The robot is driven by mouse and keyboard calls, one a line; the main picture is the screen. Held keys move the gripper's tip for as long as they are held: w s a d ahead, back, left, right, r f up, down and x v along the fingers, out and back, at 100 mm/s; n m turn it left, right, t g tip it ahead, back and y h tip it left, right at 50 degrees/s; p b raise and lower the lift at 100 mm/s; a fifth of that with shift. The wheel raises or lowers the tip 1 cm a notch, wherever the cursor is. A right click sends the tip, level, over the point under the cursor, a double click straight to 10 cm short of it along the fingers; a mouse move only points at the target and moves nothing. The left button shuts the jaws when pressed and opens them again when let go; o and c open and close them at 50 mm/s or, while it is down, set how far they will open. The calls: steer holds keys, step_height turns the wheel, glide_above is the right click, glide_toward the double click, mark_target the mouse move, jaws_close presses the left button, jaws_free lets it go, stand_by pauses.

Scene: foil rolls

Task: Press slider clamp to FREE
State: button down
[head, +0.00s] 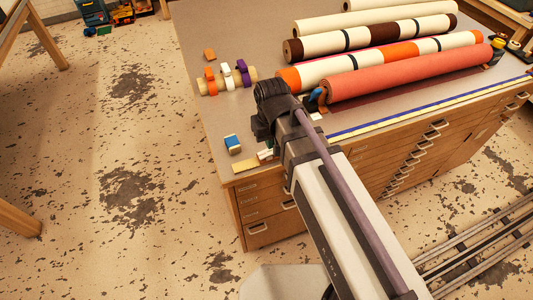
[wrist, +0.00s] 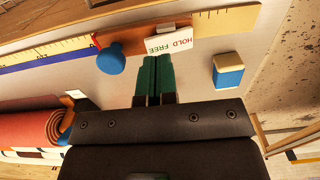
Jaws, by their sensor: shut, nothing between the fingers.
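In the wrist view, the slider clamp is an orange-brown bar (wrist: 138,42) lying across a ruler strip, with a round blue knob (wrist: 110,61) at its left part. A white label (wrist: 170,44) reads HOLD and FREE, upside down in this view. My gripper (wrist: 155,60) has its green fingers shut together and empty. Their tips are at the label's lower edge, near the word FREE and to the right of the blue knob. Contact cannot be told. In the head view, my arm hides most of the clamp.
A small blue and cream block (head: 233,144) stands on the table near its left edge. A coral roll (head: 405,75) and several striped rolls lie behind. The blue-edged ruler (head: 430,108) runs along the front edge, above drawers.

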steer(key=shift+f+b, duration=1.3)
steer(key=shift+f, duration=0.1)
stand_by(0.4)
steer(key=shift+r, duration=0.1)
step_height(320, 180, up, 7)
steer(key=p, duration=0.7)
steer(key=s+d+m, duration=0.2)
steer(key=d, duration=0.5)
steer(key=s+d+f+m+b, duration=0.1)
steer(key=d+m, duration=0.1)
steer(key=d, duration=0.6)
steer(key=shift+s+d+f, duration=0.25)
steer(key=shift+s+d, duration=0.05)
steer(key=shift+s, duration=0.1)
